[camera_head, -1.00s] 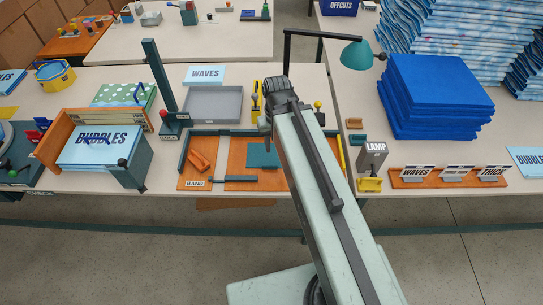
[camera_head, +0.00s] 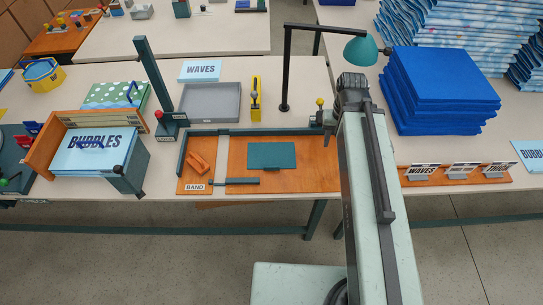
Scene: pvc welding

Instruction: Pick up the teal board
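The teal board (camera_head: 271,155) is a flat rectangle lying on the orange tray (camera_head: 290,181) in the middle of the table.
A grey tray (camera_head: 211,103), a yellow tool (camera_head: 256,100) and a lamp (camera_head: 361,50) stand behind. Blue stacked sheets (camera_head: 440,90) are at right. The "BUBBLES" box (camera_head: 126,178) is at left.

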